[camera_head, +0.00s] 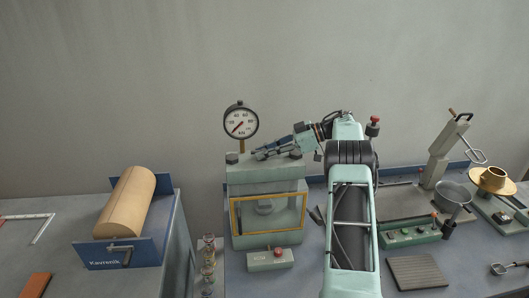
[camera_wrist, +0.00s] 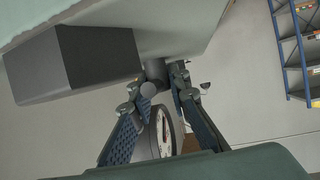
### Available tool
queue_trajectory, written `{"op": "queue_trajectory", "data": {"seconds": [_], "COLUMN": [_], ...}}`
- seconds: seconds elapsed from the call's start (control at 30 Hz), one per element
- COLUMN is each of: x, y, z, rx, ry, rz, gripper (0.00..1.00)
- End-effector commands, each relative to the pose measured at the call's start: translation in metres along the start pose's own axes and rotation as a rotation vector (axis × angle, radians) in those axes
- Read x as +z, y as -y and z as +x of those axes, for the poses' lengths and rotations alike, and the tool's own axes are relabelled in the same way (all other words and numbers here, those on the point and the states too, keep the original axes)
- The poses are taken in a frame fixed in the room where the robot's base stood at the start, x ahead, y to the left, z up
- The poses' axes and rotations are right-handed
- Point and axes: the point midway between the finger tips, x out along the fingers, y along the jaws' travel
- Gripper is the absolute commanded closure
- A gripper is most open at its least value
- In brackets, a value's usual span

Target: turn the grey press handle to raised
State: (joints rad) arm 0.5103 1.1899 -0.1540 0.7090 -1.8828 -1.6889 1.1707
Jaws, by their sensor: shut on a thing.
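The press (camera_head: 238,180) is a pale green machine with a yellow-framed front window, standing left of my arm in the head view. My gripper (camera_head: 262,152) reaches in from the right, just above the press top. In the wrist view my gripper's two fingers (camera_wrist: 160,82) close around a small grey round bar (camera_wrist: 155,70), which I take for the press handle. The fingers and arm hide most of the handle in the head view, so its angle is hard to tell.
A round dial gauge (camera_head: 241,123) stands behind the press, close to my gripper. A small box with a red button (camera_head: 270,259) sits in front. A tan roll (camera_head: 126,202) in a blue holder is left. A green control box (camera_head: 412,232) and a pot (camera_head: 453,194) are right.

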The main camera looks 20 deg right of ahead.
Motion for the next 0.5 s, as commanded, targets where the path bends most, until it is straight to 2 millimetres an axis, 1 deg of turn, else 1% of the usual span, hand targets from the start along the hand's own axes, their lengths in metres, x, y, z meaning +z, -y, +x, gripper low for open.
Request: {"op": "queue_trajectory", "data": {"seconds": [0.03,0.07,0.2,0.5], "x": [-0.002,-0.002,-0.0016,-0.0007], "y": [0.0002,0.0002,0.0001,-0.0001], "z": [0.0013,0.0013,0.0009,-0.0009], "rx": [-0.002,-0.002,-0.001,0.0], "ry": [-0.004,-0.004,-0.003,-0.001], "rz": [-0.002,-0.002,-0.002,-0.001], "gripper": [1.0,0.82,0.66,0.65]}}
